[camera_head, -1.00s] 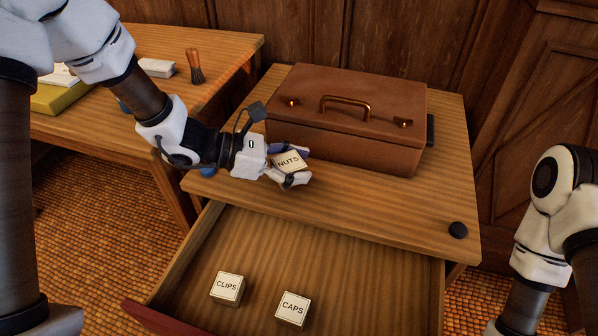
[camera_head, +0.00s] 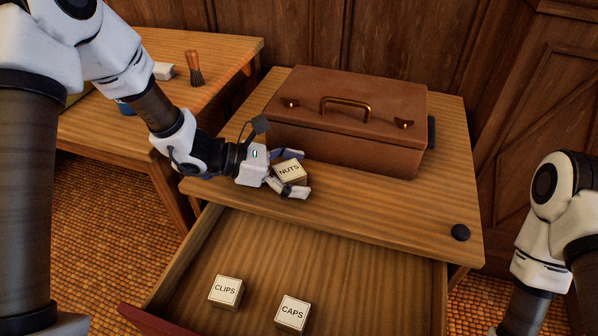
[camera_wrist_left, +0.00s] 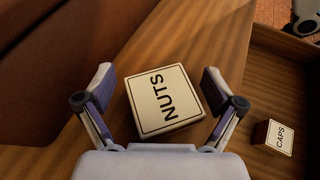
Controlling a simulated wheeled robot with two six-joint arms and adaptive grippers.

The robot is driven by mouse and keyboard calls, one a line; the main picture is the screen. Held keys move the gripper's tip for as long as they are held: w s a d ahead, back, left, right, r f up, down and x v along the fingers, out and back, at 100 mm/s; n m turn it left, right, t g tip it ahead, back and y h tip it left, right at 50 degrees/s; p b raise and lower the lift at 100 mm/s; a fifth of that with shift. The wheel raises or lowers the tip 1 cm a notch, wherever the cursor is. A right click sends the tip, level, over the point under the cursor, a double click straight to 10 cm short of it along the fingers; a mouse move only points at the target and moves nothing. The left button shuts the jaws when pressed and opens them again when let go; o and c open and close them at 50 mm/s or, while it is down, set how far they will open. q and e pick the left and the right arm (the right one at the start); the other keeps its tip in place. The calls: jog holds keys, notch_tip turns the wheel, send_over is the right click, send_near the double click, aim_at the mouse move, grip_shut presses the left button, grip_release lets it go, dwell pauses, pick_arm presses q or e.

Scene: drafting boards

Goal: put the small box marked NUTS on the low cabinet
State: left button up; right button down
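The small NUTS box (camera_head: 290,171) has a pale, black-lettered top and appears to rest on the wooden top of the low cabinet (camera_head: 380,215), in front of the brown case. My left gripper (camera_head: 301,173) is open around it. In the left wrist view, the NUTS box (camera_wrist_left: 165,100) lies between the two spread fingers of the left gripper (camera_wrist_left: 157,76), with a gap on each side. My right gripper is out of view; only part of that arm shows at the right.
The brown case (camera_head: 345,120) with a brass handle fills the cabinet's back. A dark round knob (camera_head: 460,232) sits at its front right. The open drawer (camera_head: 350,265) below holds the CLIPS box (camera_head: 226,291) and CAPS box (camera_head: 292,313). A brush (camera_head: 194,70) stands on the left table.

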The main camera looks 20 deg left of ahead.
pick_arm(q)
jog(key=shift+r+p, duration=0.3)
jog(key=p+v, duration=0.4)
jog(key=v, duration=0.7)
jog(key=shift+a+r, duration=0.15)
jog(key=shift+r, duration=0.1)
jog(key=shift+s+a, duration=0.1)
jog(key=shift+a, duration=0.1)
jog(key=shift+f, duration=0.1)
